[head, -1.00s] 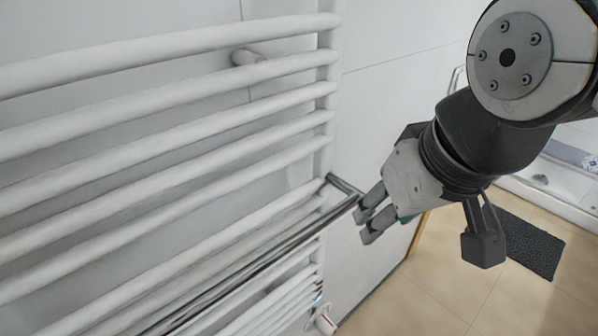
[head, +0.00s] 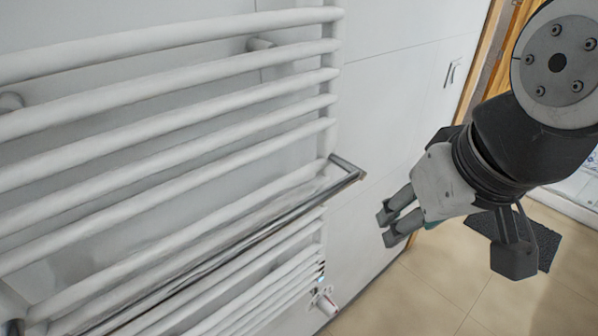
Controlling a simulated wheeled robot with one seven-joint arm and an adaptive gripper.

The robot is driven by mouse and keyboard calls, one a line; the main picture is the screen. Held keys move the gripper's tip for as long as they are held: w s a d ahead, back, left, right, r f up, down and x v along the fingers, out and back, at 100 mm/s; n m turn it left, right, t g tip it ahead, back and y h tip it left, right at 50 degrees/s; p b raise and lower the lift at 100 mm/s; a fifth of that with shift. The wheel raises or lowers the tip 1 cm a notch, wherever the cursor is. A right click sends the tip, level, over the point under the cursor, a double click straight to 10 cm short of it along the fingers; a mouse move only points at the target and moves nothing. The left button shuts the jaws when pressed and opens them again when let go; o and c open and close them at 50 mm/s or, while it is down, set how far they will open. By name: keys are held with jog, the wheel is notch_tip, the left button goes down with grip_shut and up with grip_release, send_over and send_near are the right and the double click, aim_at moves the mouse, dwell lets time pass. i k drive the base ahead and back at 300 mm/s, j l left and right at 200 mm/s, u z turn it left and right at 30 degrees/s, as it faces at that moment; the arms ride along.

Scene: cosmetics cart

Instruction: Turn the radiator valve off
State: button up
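The radiator valve (head: 326,303) is a small white knob with a red mark, low at the right end of the white towel radiator (head: 170,126). My gripper (head: 386,227) is up and to the right of the valve, in the air and clear of it. Its two dark fingers point left and down, with a gap between them, and nothing is held there. The valve is in plain view and not covered by my arm. I cannot tell from its look which way it is turned.
A chrome towel rail (head: 345,181) sticks out from the radiator, left of my gripper. A white wall panel (head: 395,105) lies behind. A dark mat (head: 541,240) lies on the tan floor (head: 450,290) at right. The space just below my gripper is free.

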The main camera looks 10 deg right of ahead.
aim_at(324, 304)
jog(key=l+u, duration=0.5)
jog(key=l, duration=0.3)
jog(key=l+u, duration=0.5)
jog(key=l, duration=0.3)
jog(key=k, duration=0.05)
